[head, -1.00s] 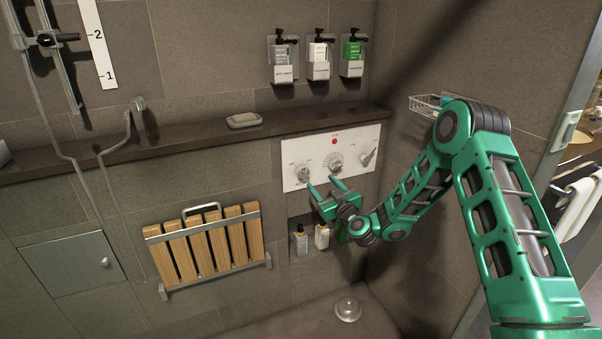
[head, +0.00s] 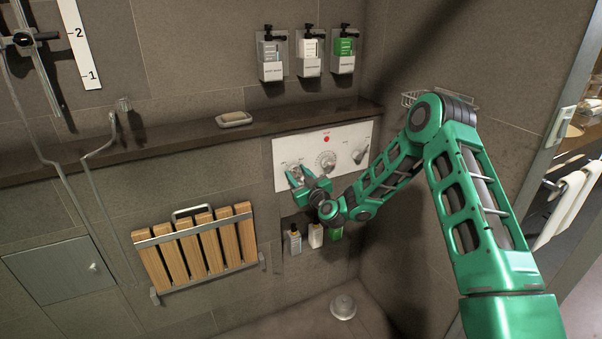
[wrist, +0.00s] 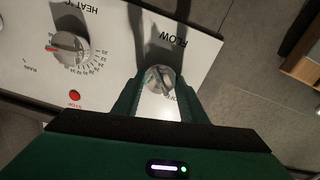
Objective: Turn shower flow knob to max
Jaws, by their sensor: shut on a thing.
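The white shower panel (head: 345,143) is on the wall below the dark ledge. Its flow knob, a small metallic knob at the panel's left, is partly hidden by my gripper (head: 296,175) in the head view. The wrist view, which is upside down, shows the flow knob (wrist: 160,79) beside the word FLOW, between the fingertips of my gripper (wrist: 160,95). My gripper is shut on this knob. The knob's exact setting is hard to read.
The heat knob (wrist: 68,48) and the red stop button (wrist: 75,95) are close beside the flow knob. A lever (head: 360,155) is at the panel's right. Bottles (head: 315,236) stand in a niche below. A folded wooden seat (head: 200,248) is at lower left.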

